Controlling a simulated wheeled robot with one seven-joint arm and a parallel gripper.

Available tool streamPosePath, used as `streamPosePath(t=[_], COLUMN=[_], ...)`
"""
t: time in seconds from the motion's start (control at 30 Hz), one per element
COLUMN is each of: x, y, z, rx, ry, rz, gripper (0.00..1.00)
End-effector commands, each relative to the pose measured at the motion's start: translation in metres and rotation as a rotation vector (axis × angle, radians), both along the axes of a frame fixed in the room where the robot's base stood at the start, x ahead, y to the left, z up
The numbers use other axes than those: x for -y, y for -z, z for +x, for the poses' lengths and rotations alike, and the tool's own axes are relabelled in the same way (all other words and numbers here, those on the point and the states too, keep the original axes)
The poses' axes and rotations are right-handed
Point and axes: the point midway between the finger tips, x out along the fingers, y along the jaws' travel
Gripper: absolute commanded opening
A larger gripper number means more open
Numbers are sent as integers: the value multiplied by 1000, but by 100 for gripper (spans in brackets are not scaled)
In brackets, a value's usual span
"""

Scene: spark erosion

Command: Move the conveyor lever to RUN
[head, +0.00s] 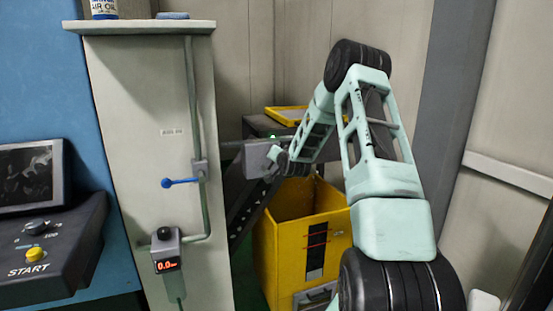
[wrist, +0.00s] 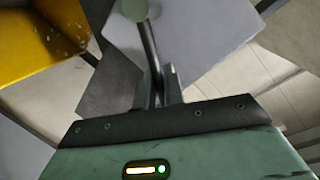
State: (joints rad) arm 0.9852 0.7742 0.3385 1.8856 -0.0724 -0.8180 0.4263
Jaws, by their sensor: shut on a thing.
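The conveyor lever (wrist: 151,45) is a thin dark rod with a pale green round knob (wrist: 135,9) in the wrist view. It stands out in front of a grey box (wrist: 195,35), which shows in the head view as a grey housing (head: 256,158) right of the white cabinet. My gripper (wrist: 160,92) is shut on the lever's rod, with the knob beyond the fingertips. In the head view my gripper (head: 280,160) is at the right side of the housing, and the lever is hidden there. No RUN mark is readable.
A yellow bin (head: 285,240) stands below my arm. A blue-handled valve (head: 181,182) and a small display box (head: 167,262) are on the white cabinet (head: 145,100). A control panel with a START button (head: 35,254) is at the left. A yellow-edged tray (head: 286,113) is behind my arm.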

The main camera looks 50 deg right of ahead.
Motion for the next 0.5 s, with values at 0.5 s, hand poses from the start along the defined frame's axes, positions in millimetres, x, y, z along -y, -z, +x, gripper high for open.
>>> streamPosePath(t=[0.5], x=[1], y=[1], z=[-1], rx=[-1], ry=[3], rz=[2], gripper=[29])
